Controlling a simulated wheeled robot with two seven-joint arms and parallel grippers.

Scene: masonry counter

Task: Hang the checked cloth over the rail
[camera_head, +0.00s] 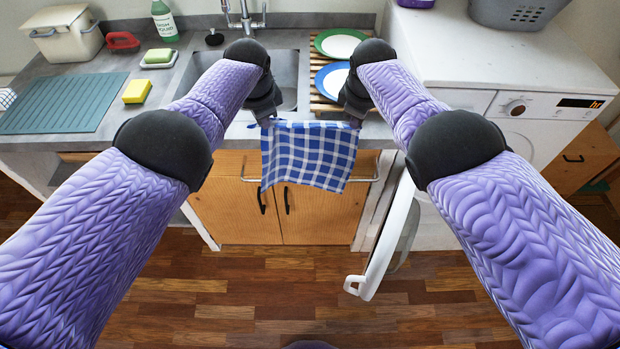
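The blue and white checked cloth (309,152) hangs spread out between my two grippers at the counter's front edge. My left gripper (266,120) is at its upper left corner and my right gripper (354,121) at its upper right corner; both appear shut on it. The fingertips are small and partly hidden by my wrists. The metal rail (366,180) runs across the front of the wooden cupboard. The cloth's lower part hangs in front of the rail and hides its middle. I cannot tell whether they touch.
Behind the grippers are the sink (284,78) and a wooden rack (326,103) with a green-rimmed plate (341,43) and a blue-rimmed plate (333,80). A washing machine (480,60) stands right, its white door (385,245) open beside the cupboard. A yellow sponge (137,91) lies left.

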